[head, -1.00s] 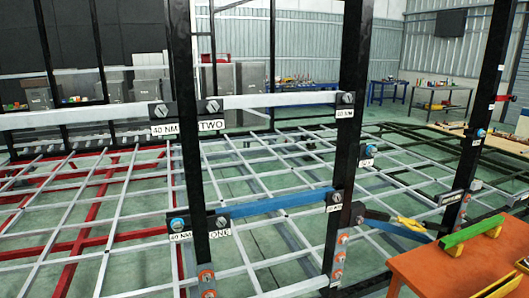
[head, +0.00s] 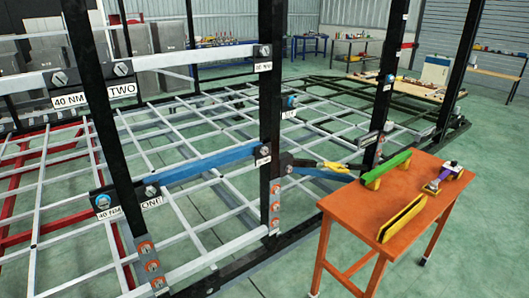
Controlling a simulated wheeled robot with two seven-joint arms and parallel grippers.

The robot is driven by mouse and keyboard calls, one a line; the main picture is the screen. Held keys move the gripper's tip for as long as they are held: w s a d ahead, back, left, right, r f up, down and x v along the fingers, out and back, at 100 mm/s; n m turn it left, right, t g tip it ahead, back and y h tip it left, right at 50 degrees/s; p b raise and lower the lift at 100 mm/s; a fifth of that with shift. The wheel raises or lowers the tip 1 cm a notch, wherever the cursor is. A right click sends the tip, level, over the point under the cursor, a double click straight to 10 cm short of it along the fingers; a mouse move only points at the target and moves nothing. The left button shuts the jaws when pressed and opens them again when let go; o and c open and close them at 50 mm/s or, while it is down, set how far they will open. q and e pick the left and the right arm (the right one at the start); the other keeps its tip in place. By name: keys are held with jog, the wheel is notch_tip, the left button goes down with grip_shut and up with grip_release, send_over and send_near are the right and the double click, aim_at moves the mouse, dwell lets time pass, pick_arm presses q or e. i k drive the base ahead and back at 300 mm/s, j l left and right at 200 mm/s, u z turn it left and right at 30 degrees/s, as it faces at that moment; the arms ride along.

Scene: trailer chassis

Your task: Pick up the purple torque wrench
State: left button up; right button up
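A small purple tool with pale and dark parts (head: 445,175) lies on the orange table (head: 440,212), near its right edge. It is the only purple thing I can make out, but it is too small to tell for sure whether it is a torque wrench. Neither of my grippers shows in the head view.
A green bar-shaped tool (head: 386,169) and a yellow and black one (head: 402,217) lie on the same table. The trailer chassis (head: 190,165) fills the left. Green floor right of the table is clear.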

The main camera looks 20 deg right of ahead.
aim_at(433, 186)
jog(key=z, duration=1.8)
jog(key=i+l+u, duration=0.15)
jog(key=u, duration=0.95)
jog(key=i+l+u, duration=0.15)
jog(key=l+u, duration=0.25)
jog(key=l, duration=0.4)
jog(key=l+u, duration=0.35)
jog(key=l, duration=0.45)
jog(key=l+u, duration=0.4)
jog(key=l, duration=0.4)
